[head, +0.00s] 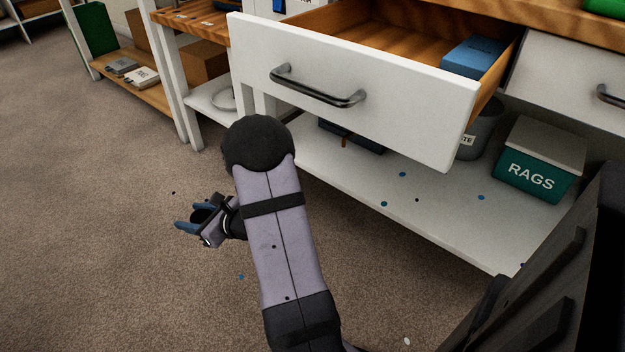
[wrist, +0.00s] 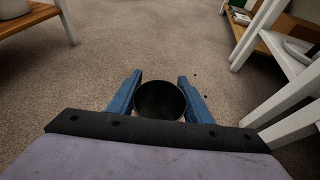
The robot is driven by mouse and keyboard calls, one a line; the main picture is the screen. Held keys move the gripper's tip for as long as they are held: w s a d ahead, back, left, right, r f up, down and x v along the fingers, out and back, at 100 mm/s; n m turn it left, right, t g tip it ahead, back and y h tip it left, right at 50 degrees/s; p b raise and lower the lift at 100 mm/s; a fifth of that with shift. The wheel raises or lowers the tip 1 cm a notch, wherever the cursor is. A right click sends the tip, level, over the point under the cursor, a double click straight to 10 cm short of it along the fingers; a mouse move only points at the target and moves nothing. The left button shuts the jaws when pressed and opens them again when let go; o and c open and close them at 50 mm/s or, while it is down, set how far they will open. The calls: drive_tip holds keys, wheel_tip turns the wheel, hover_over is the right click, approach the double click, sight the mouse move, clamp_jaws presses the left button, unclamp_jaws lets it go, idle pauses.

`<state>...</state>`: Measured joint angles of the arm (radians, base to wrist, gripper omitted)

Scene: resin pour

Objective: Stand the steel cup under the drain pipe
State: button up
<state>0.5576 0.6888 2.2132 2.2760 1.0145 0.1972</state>
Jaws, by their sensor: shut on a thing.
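My gripper (head: 192,222) hangs low over the carpet, left of the open drawer. Its blue fingers are shut on the sides of a round cup (wrist: 160,101), seen from above in the wrist view with a dark interior and a thin rim. I take it to be the steel cup. In the head view the cup is small, dark and partly hidden by my wrist. I cannot make out a drain pipe in either view.
A white drawer (head: 350,88) stands open, with a blue box (head: 473,57) inside. Below it, a white shelf (head: 420,205) holds a green RAGS box (head: 540,165) and a grey bucket (head: 484,130). Shelving with a brown box (head: 203,62) stands at upper left. Open carpet (head: 90,220) lies left.

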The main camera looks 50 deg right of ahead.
drive_tip(key=d+f+m+h+b, duration=0.2)
drive_tip(key=d+f+b, duration=0.1)
drive_tip(key=d, duration=1)
wheel_tip(320, 180, up, 6)
drive_tip(key=f+m+h+b, duration=0.1)
drive_tip(key=m+h, duration=0.4)
drive_tip(key=h, duration=0.2)
hover_over(335, 168)
drive_tip(key=s+d, duration=0.1)
drive_tip(key=s, duration=0.2)
drive_tip(key=shift+w+r+g, duration=0.2)
drive_tip(key=shift+r+g, duration=0.05)
drive_tip(key=shift+g, duration=0.15)
drive_tip(key=shift+w+a+r+y+p, duration=0.2)
drive_tip(key=shift+w+r+y+p, duration=0.05)
drive_tip(key=shift+w+y+p, duration=0.15)
drive_tip(key=shift+w+a+r+p, duration=0.1)
drive_tip(key=shift+w+r+p, duration=0.15)
drive_tip(key=shift+w+p, duration=0.2)
drive_tip(key=shift+w+a+r+p, duration=0.1)
drive_tip(key=shift+w+r+p, duration=0.15)
drive_tip(key=shift+w, duration=0.2)
drive_tip(key=shift+f, duration=0.1)
drive_tip(key=shift+f, duration=0.1)
drive_tip(key=shift+f+b, duration=1.5)
drive_tip(key=shift+f, duration=0.9)
